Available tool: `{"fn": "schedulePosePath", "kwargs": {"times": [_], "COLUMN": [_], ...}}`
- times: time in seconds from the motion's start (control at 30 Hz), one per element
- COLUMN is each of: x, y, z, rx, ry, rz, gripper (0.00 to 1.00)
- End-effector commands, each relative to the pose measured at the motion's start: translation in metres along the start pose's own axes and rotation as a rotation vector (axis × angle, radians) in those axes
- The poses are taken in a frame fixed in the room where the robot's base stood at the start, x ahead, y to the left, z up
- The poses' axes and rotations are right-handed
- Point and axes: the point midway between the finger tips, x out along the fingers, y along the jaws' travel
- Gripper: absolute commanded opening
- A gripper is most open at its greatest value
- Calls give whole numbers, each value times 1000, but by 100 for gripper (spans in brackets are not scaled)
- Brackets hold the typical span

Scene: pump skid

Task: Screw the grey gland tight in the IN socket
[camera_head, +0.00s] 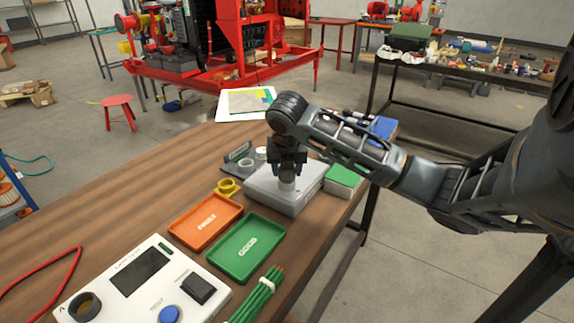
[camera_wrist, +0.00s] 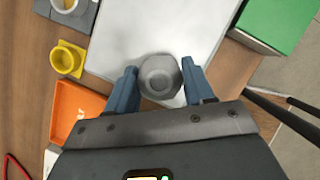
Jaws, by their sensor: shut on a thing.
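The grey gland (camera_wrist: 159,76) sits between the two blue fingers of my gripper (camera_wrist: 160,88) in the wrist view. In the head view the gland (camera_head: 287,184) shows under my gripper (camera_head: 287,168), upright at the top of a pale grey box (camera_head: 275,197). The box also shows in the wrist view (camera_wrist: 125,35). My gripper points down and is shut on the gland. The socket under the gland is hidden, and no IN label is readable. I cannot tell how deep the gland sits.
Left of the box are a yellow ring part (camera_head: 228,187) and a dark holder (camera_head: 238,155). An orange tray (camera_head: 206,222) and a green tray (camera_head: 248,247) lie in front. A green block (camera_head: 343,178) stands right of the box. A white device (camera_head: 145,285) is nearer.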

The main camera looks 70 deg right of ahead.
Motion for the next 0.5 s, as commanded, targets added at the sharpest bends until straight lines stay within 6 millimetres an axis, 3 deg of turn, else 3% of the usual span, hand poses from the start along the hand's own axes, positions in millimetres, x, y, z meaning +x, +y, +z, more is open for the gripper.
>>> {"fn": "schedulePosePath", "kwargs": {"times": [0.5], "x": [-2], "y": [0], "z": [0], "rx": [320], "ry": [2], "rz": [-134], "gripper": [23]}}
